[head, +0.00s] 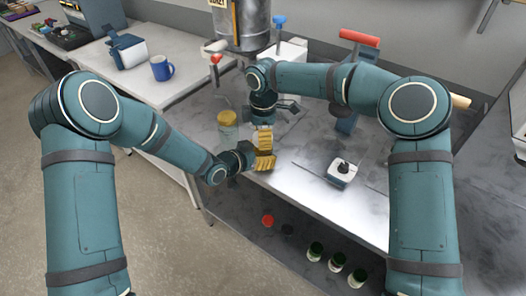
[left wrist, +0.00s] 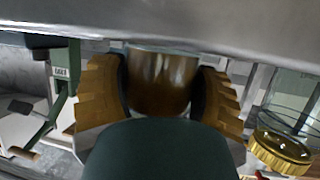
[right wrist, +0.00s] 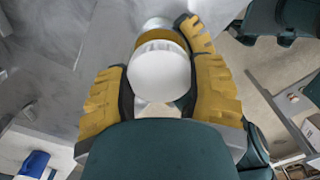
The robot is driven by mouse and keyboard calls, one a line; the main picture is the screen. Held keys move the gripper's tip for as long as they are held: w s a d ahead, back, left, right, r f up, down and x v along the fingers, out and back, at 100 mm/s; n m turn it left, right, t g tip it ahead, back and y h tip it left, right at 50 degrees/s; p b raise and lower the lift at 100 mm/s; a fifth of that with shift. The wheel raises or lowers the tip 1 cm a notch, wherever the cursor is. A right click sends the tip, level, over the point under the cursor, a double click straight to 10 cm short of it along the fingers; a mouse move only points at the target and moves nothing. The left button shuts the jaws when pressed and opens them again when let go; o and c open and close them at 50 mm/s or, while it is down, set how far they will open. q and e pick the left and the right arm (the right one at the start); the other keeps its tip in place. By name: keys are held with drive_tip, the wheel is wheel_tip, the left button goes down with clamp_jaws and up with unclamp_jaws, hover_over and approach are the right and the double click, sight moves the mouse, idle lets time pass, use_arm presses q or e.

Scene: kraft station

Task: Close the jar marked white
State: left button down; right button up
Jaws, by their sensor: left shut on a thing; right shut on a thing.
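My left gripper (head: 265,150) is shut on an amber jar (left wrist: 160,80) near the workbench's front edge. The amber jar stands between its yellow fingers in the left wrist view. My right gripper (head: 264,122) points down just above the left one. It is shut on a round white lid (right wrist: 160,78), which shows between its yellow fingers in the right wrist view. The lid's underside and the jar's mouth are hidden, so I cannot tell whether the lid sits on the jar.
A clear jar with a gold lid (head: 228,119) stands just left of the grippers, also in the left wrist view (left wrist: 280,150). A white container with a black top (head: 341,172) stands to the right. Several jars (head: 315,251) are below the bench edge.

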drive_tip(key=m, duration=0.2)
drive_tip(key=shift+m, duration=0.3)
drive_tip(key=o, duration=1.3)
drive_tip(key=shift+c, duration=0.2)
drive_tip(key=shift+r, duration=2.25)
drive_tip(key=shift+o, duration=0.2)
